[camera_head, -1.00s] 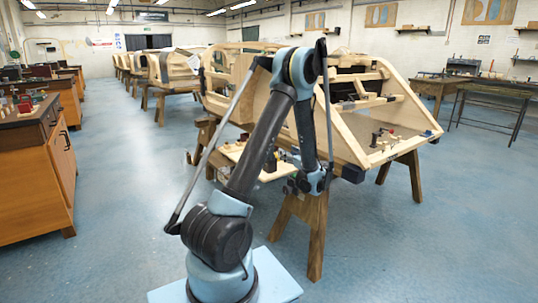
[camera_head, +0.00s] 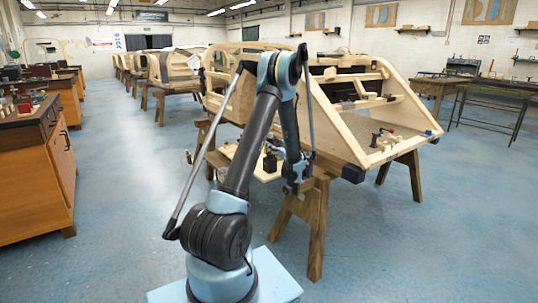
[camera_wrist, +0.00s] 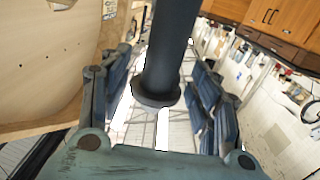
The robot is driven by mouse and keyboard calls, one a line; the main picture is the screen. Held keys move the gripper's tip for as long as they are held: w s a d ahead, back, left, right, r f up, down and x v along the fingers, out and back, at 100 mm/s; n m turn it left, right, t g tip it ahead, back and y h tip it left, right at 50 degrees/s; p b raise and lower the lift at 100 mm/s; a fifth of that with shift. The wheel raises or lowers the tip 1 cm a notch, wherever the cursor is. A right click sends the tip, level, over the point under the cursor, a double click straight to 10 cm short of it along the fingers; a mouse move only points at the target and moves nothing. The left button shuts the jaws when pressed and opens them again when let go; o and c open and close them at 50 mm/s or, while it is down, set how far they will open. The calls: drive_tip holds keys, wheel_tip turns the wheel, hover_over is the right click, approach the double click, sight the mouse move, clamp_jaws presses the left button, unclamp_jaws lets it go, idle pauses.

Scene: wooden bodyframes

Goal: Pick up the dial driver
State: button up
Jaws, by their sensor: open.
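My gripper (camera_head: 278,148) is beside the small wooden board on the near side of the frame in the head view, where it shows small and dark. In the wrist view, my gripper (camera_wrist: 165,68) is open, with its two blue-grey fingers apart. A dark grey cylinder with a wider collar (camera_wrist: 158,92) shows between the fingers, close to the camera. I see no clear grip on it, and cannot tell whether it is the dial driver. A dark upright object (camera_head: 270,164) stands on the board close to my gripper in the head view.
The wooden bodyframe (camera_head: 335,130) rests on trestles (camera_head: 316,225) close to my arm. Small tools, one red-topped, stand on its ledge (camera_head: 385,148). An orange cabinet (camera_head: 30,195) is at the left. The blue floor (camera_head: 120,200) between is clear.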

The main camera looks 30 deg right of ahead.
drive_tip(key=w, duration=0.3)
drive_tip(key=shift+w+a, duration=0.1)
drive_tip(key=shift+w, duration=0.3)
drive_tip(key=c, duration=0.9)
drive_tip(key=shift+o, duration=0.2)
drive_tip(key=shift+r, duration=0.15)
wheel_tip(320, 180, up, 20)
idle(0.9)
